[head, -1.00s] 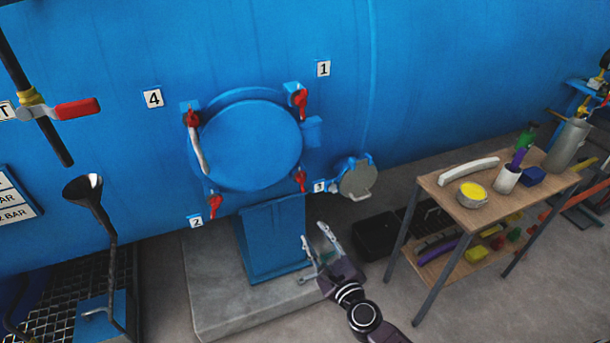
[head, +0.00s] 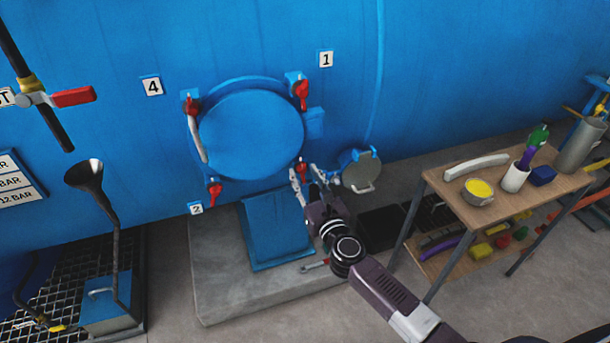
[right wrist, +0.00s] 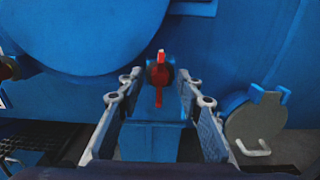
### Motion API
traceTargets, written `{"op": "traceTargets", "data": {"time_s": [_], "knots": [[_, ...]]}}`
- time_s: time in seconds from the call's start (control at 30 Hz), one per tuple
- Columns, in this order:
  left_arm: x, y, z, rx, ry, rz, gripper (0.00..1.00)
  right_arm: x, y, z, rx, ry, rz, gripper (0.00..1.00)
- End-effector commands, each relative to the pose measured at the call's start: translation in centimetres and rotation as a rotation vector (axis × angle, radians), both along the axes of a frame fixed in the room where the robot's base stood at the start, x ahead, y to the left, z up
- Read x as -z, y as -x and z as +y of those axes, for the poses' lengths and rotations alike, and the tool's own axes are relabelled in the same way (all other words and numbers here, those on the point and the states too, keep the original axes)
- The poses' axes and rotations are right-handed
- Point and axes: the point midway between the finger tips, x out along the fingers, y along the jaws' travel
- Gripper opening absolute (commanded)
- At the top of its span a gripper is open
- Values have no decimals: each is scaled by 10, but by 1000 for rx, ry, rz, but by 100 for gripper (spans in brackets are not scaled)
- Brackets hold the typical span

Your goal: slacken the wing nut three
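The round blue door (head: 250,135) is closed on the blue vessel, with red wing nuts around its rim. The wing nut at its lower right (head: 301,168) is wing nut three by its place; its number plate is hidden now. In the right wrist view this red wing nut (right wrist: 159,76) stands roughly upright, centred between the fingers. My right gripper (head: 305,180) is open, just below and in front of that nut. In the right wrist view, the fingers of my right gripper (right wrist: 160,90) lie either side of it, with visible gaps. My left gripper is out of view.
A small round grey cover (head: 361,172) with a handle is right of my right gripper. A blue pedestal (head: 275,232) stands below the door on a concrete plinth (head: 215,290). A wooden table (head: 450,188) with several items stands at the right.

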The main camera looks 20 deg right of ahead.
Motion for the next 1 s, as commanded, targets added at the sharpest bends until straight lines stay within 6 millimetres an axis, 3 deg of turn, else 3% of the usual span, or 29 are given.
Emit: {"op": "traceTargets", "data": {"time_s": [0.3,0.6,1.0], "knots": [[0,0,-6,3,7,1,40,0,-3,0,-1,1,0,33],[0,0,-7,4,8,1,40,0,-2,0,-1,1,0,0],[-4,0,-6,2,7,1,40,0,-3,0,1,48,-1,0]]}}
